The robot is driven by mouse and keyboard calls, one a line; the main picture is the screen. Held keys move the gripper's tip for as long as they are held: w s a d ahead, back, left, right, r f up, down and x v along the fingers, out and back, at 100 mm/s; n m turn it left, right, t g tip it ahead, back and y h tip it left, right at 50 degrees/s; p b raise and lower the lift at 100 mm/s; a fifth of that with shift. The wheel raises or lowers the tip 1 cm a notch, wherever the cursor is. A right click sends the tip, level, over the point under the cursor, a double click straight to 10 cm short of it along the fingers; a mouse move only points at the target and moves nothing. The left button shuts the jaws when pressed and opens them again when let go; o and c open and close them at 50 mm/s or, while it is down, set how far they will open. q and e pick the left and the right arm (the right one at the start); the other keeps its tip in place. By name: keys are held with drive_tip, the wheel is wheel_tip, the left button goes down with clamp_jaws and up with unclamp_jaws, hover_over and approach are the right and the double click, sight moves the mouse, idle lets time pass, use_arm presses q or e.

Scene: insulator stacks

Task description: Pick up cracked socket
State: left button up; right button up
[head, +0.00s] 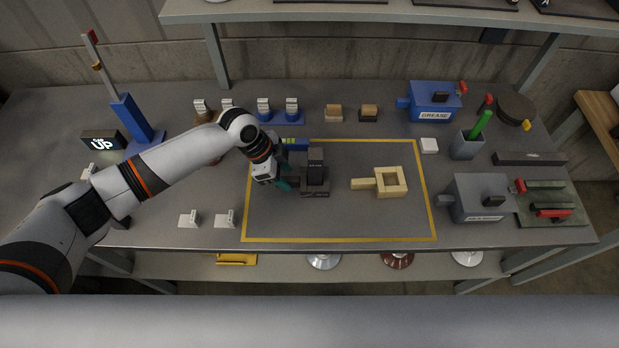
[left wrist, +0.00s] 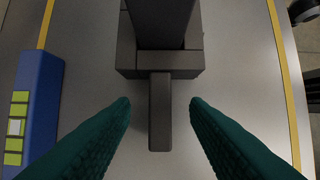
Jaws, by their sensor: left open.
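My left gripper (head: 284,183) is open, at the left side of a dark grey block fixture (head: 315,182) inside the yellow outline on the bench. In the left wrist view its teal fingers (left wrist: 160,104) are spread on either side of the fixture's short bar-like handle (left wrist: 160,115), with a gap on both sides. The dark fixture (left wrist: 128,58) has a tall upright block on it. A pale frame with a handle (head: 392,182) lies to its right. I see no crack, and cannot tell which piece is the cracked socket. My right gripper is out of view.
A blue box with green buttons (left wrist: 38,110) lies beside the fixture. Blue grease box (head: 433,101) and grey box (head: 480,197) stand at right. Two white tags (head: 225,218) stand front left. The outline's front area is clear. Disc-shaped pieces (head: 397,260) are on the shelf below.

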sight(287, 179)
use_arm(q)
drive_tip(key=shift+x, duration=0.95)
drive_tip(key=shift+r, duration=0.1)
drive_tip(key=shift+c, duration=0.5)
clamp_jaws()
drive_tip(key=shift+w+d+r, duration=0.1)
drive_tip(key=shift+r, duration=0.2)
wheel_tip(287, 179, up, 10)
drive_tip(key=b, duration=0.1)
drive_tip(key=shift+f, duration=0.2)
drive_tip(key=shift+f, duration=0.2)
drive_tip(key=shift+f+b, duration=2.3)
drive_tip(key=shift+f, duration=2.3)
